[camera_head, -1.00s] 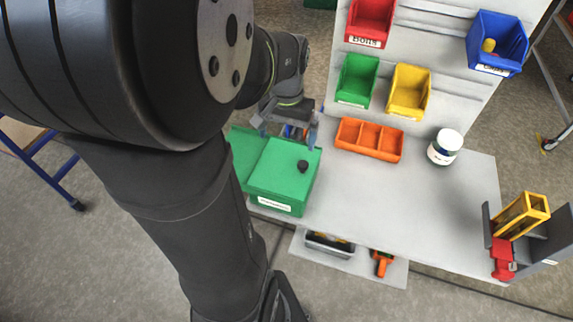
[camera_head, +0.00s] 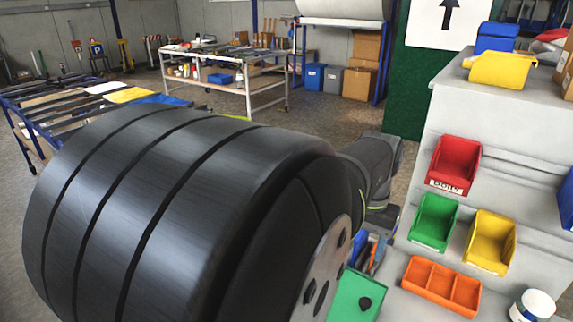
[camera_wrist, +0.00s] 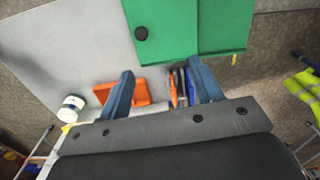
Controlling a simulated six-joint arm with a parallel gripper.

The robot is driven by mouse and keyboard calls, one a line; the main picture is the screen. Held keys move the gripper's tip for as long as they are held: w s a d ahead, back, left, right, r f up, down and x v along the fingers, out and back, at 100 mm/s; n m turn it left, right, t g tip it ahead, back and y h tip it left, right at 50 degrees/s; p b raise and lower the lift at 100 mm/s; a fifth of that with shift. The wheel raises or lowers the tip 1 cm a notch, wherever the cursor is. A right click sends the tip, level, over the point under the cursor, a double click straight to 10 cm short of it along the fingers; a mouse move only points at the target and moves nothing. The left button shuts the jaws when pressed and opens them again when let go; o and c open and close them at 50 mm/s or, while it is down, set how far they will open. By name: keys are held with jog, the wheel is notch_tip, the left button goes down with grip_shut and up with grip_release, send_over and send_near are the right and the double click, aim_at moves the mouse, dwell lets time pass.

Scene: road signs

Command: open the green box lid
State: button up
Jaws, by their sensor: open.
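The green box lid (camera_wrist: 160,28) with its round black knob (camera_wrist: 141,33) is at the top of the wrist view, beyond my fingertips. A second flat green panel (camera_wrist: 222,25) adjoins it on the right. In the head view, the lid (camera_head: 352,292) shows only partly at the bottom edge, behind my arm, with its knob (camera_head: 366,303). The lid looks flat; the box's front is out of frame. My gripper (camera_wrist: 163,82) is open, its two blue-grey fingers apart and not touching the lid or knob. My arm hides much of the gripper in the head view.
Upright tools (camera_wrist: 182,88) stand between the fingers in the wrist view. An orange divided tray (camera_head: 441,287) and white jar (camera_head: 533,306) are to the right. Red (camera_head: 454,165), green (camera_head: 434,222) and yellow (camera_head: 491,242) bins hang on the grey rack.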

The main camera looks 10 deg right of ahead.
aim_at(364, 301)
jog(key=shift+s+d+r+n, duration=0.2)
jog(key=shift+s+d+n, duration=0.15)
jog(key=shift+n, duration=0.35)
jog(key=shift+c, duration=0.6)
jog(key=f+n, duration=0.2)
jog(key=f, duration=0.3)
jog(key=s+d+f+n, duration=0.1)
jog(key=f+n, duration=0.1)
jog(key=f, duration=0.3)
jog(key=s+d+f+n, duration=0.1)
jog(key=f+n, duration=0.1)
jog(key=f, duration=0.4)
jog(key=shift+s+n, duration=0.1)
jog(key=shift+n, duration=0.2)
grip_shut()
